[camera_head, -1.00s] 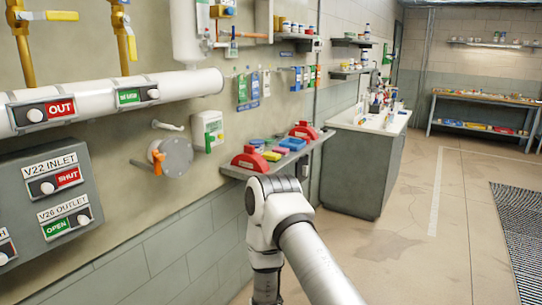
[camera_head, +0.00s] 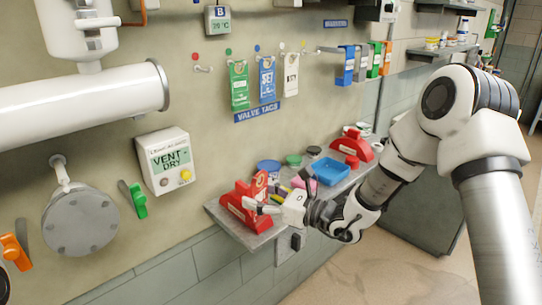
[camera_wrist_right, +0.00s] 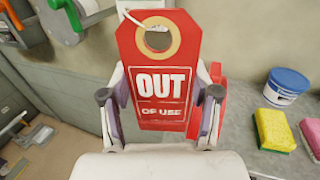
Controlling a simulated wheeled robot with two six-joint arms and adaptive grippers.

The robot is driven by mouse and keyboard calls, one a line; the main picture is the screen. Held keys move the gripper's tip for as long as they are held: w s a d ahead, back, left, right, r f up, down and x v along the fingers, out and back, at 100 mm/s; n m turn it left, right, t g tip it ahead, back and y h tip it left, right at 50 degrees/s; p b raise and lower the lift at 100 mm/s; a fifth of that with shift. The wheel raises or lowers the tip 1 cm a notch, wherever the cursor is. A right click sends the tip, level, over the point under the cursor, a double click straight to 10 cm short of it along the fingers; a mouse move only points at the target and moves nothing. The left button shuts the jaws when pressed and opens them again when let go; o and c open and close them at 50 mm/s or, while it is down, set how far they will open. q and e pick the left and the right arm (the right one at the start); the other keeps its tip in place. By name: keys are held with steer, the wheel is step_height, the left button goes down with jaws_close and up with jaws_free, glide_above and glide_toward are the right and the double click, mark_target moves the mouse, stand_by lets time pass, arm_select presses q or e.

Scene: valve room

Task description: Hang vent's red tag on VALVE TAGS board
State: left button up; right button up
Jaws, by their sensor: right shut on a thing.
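My right gripper (camera_head: 264,199) is over the left end of the wall shelf, beside a red stand (camera_head: 236,209). In the right wrist view, its fingers (camera_wrist_right: 162,105) are shut on a red tag (camera_wrist_right: 160,85) reading "OUT OF USE". The tag has a hole with a tan ring and a white tie at the top. The tag also shows in the head view (camera_head: 260,184). The VALVE TAGS board label (camera_head: 257,112) is on the wall above. Green (camera_head: 239,86), blue (camera_head: 267,80) and white (camera_head: 291,75) tags hang there. The peg under the red dot (camera_head: 204,69) is bare. My left gripper is out of view.
The shelf (camera_head: 226,222) also holds a blue tray (camera_head: 330,171), tubs, sponges and a second red stand (camera_head: 352,147). A VENT-DRY box (camera_head: 163,160), a green lever (camera_head: 138,200) and a round flange (camera_head: 80,221) are on the wall at left.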

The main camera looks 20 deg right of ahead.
step_height(320, 180, up, 22)
steer(key=w+d+m+t+h+p, duration=0.1)
steer(key=m+t+h+p, duration=0.1)
steer(key=m+t+h, duration=0.15)
steer(key=w+d+p+x, duration=0.1)
steer(key=p+x, duration=0.4)
steer(key=x, duration=0.3)
steer(key=shift+w+d+f+n+g, duration=0.25)
steer(key=shift+f+n+g, duration=0.1)
steer(key=shift+f+g, duration=0.15)
steer(key=shift+s+a, duration=0.1)
steer(key=shift+s, duration=0.05)
